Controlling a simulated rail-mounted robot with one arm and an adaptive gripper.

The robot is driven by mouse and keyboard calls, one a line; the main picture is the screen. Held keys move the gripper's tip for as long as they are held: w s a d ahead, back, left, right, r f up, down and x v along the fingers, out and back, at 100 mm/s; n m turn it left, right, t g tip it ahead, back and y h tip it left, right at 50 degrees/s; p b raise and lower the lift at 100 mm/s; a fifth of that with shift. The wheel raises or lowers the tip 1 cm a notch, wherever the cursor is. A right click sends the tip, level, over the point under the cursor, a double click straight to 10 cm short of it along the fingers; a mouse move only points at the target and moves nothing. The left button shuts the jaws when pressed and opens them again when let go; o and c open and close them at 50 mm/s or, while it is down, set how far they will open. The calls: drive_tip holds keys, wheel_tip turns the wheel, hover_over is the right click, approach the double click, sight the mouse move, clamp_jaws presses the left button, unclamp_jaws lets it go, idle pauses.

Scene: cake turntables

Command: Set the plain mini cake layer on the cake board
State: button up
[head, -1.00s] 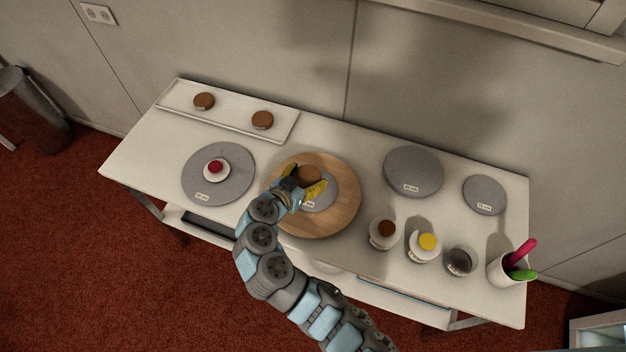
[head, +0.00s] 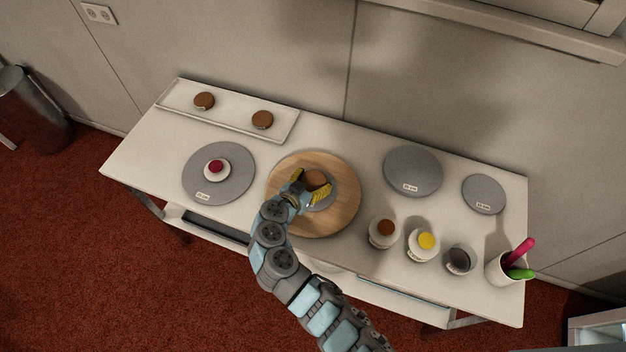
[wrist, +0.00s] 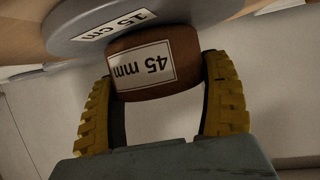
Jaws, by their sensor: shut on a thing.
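The plain mini cake layer (head: 316,178) is a small brown disc. In the wrist view it (wrist: 180,48) carries a label reading 45 mm. My gripper (head: 311,192) is shut on it, with yellow ribbed fingers on both sides; the fingers also show in the wrist view (wrist: 160,95). The grey cake board (head: 325,203) lies on the round wooden turntable (head: 345,215); its 15 cm label shows in the wrist view (wrist: 75,25). The layer is over the board, right by its surface. I cannot tell whether they touch.
A white tray (head: 232,120) holds two brown layers at the back left. A grey board (head: 236,186) with a small topped cake is at left. Spare grey boards (head: 413,165) lie at right. Several small cups and a tool holder (head: 500,270) line the front right.

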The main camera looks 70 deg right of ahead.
drive_tip(key=shift+f+b, duration=0.2)
drive_tip(key=shift+b, duration=0.1)
drive_tip(key=o, duration=1)
drive_tip(key=shift+r, duration=0.1)
drive_tip(key=shift+r+p, duration=0.15)
drive_tip(key=shift+p, duration=0.2)
drive_tip(key=b+v, duration=0.1)
drive_tip(key=v, duration=1.1)
